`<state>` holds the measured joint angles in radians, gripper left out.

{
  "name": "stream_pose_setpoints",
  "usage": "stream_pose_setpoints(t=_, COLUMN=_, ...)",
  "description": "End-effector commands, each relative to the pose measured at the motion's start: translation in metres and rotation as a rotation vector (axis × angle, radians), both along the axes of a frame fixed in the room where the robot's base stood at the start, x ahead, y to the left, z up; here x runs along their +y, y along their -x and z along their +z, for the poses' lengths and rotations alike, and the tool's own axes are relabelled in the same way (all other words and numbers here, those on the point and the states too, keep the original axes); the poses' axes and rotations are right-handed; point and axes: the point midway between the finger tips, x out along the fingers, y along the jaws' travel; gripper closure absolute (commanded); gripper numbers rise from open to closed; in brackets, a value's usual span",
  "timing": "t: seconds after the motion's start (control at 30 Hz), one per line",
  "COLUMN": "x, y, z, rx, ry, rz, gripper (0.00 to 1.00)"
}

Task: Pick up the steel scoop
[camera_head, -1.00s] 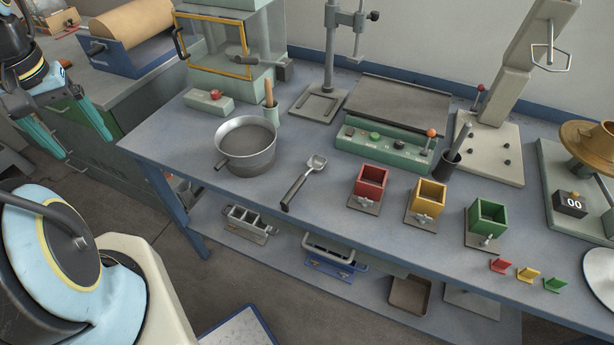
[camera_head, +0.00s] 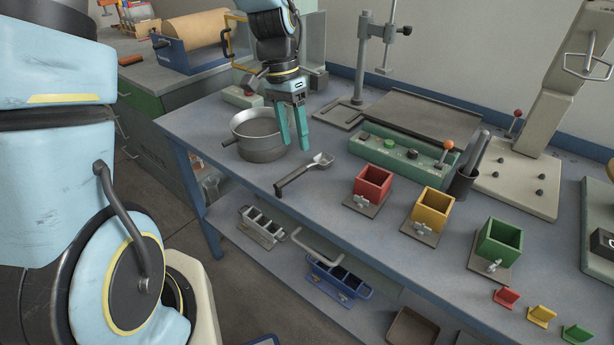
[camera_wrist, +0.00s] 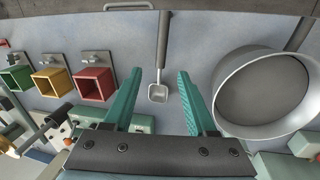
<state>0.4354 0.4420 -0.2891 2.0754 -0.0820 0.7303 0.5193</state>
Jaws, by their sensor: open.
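The steel scoop (camera_head: 304,173) lies on the blue-grey bench, between the metal pot and the red box, with its dark handle pointing to the front left. My gripper (camera_head: 294,148) is open and empty above the bench, its green fingers pointing down beside the pot, behind the scoop in the head view. In the wrist view, the scoop (camera_wrist: 159,92) shows beyond and between my two open fingers (camera_wrist: 158,88), its bowl nearest and its handle running up to the bench edge. I see no contact between fingers and scoop.
The metal pot (camera_head: 259,136) stands close to my gripper. Red (camera_head: 372,183), yellow (camera_head: 433,208) and green (camera_head: 498,241) boxes line the bench to the right. A green control panel (camera_head: 405,150) lies behind the scoop. The bench right around the scoop is clear.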

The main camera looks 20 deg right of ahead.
Motion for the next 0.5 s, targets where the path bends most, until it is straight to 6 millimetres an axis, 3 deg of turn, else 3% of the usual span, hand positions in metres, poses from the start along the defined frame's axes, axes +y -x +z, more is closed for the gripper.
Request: stream_pose_setpoints(t=0.5, x=-0.004, y=0.01, z=-0.054, rx=0.003, ry=-0.002, rz=0.001, gripper=0.43)
